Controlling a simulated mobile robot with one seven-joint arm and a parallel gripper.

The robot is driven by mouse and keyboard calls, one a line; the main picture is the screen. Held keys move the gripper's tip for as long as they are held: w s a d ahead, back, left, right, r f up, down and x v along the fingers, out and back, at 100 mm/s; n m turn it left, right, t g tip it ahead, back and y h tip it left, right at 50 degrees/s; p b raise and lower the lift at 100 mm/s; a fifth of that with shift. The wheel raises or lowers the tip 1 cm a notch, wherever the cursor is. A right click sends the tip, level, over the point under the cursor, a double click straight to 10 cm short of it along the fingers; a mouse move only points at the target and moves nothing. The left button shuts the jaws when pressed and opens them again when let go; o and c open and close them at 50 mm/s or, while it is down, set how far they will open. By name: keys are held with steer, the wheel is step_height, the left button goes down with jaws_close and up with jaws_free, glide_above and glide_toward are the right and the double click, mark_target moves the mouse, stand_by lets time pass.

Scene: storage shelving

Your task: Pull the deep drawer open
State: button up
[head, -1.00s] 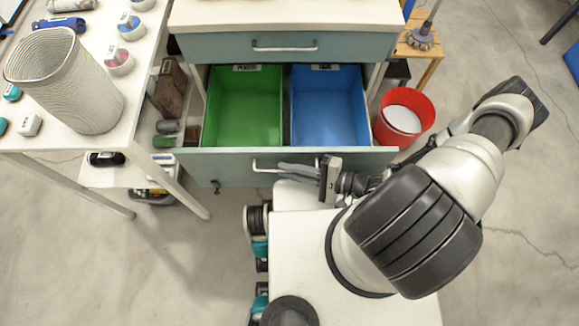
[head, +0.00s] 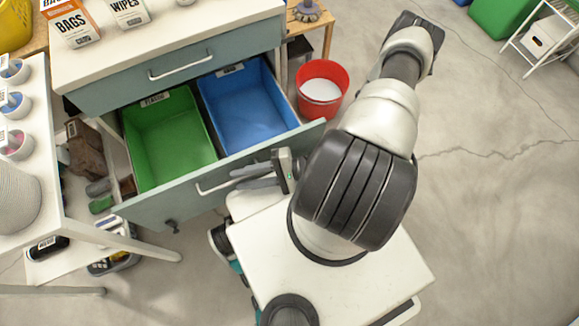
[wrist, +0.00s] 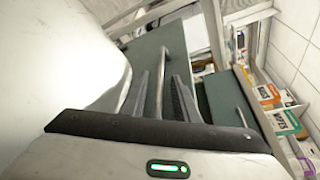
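The deep drawer (head: 150,208) is pulled well out, below a closed shallow drawer (head: 120,92). It holds a green bin (head: 165,140) on the left and a blue bin (head: 245,110) on the right. Its bar handle (head: 208,187) is on the front face and shows in the wrist view (wrist: 163,70). My gripper (head: 240,178) is at the right part of this handle. In the wrist view its two fingers (wrist: 161,92) stand apart, with the handle lying between them and gaps on both sides.
A white table (head: 45,130) with cups stands close on the left. A red bucket (head: 322,88) stands right of the drawer. Boxes stand on the cabinet top (head: 190,40). Open floor (head: 490,210) lies to the right.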

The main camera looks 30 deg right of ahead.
steer(key=v, duration=1.4)
steer(key=shift+d, duration=0.2)
